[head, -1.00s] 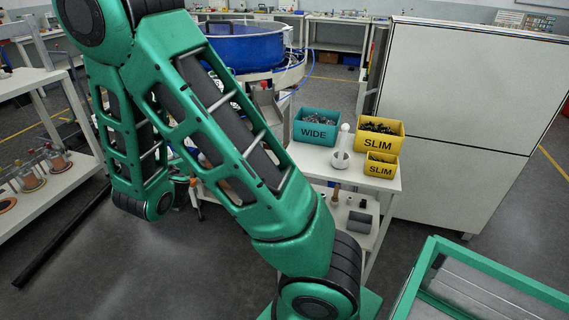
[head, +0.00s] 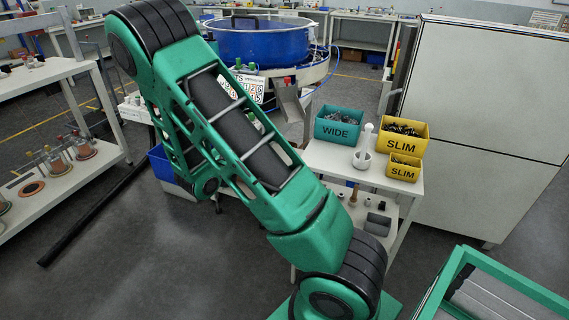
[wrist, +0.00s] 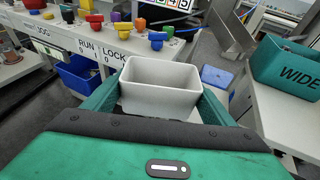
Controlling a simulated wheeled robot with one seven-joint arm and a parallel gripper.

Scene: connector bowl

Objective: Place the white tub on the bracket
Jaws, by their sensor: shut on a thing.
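The white tub (wrist: 161,85) is an open rectangular box, held upright and empty in the wrist view. My gripper (wrist: 160,103) has its green fingers on the tub's left and right sides and is shut on it. In the head view my arm hides the gripper and the tub. I cannot make out the bracket for certain in either view. A metal chute (head: 290,100) comes off the blue bowl (head: 262,40) behind the arm, and the chute also shows beyond the tub in the wrist view (wrist: 232,28).
A control bench (wrist: 60,48) with coloured knobs lies ahead left, a blue bin (wrist: 84,76) below it. A white cart (head: 395,178) at right carries the teal WIDE bin (head: 339,128), yellow SLIM bins (head: 401,140) and a white pestle and mortar (head: 363,158). A tall cabinet (head: 480,120) stands behind.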

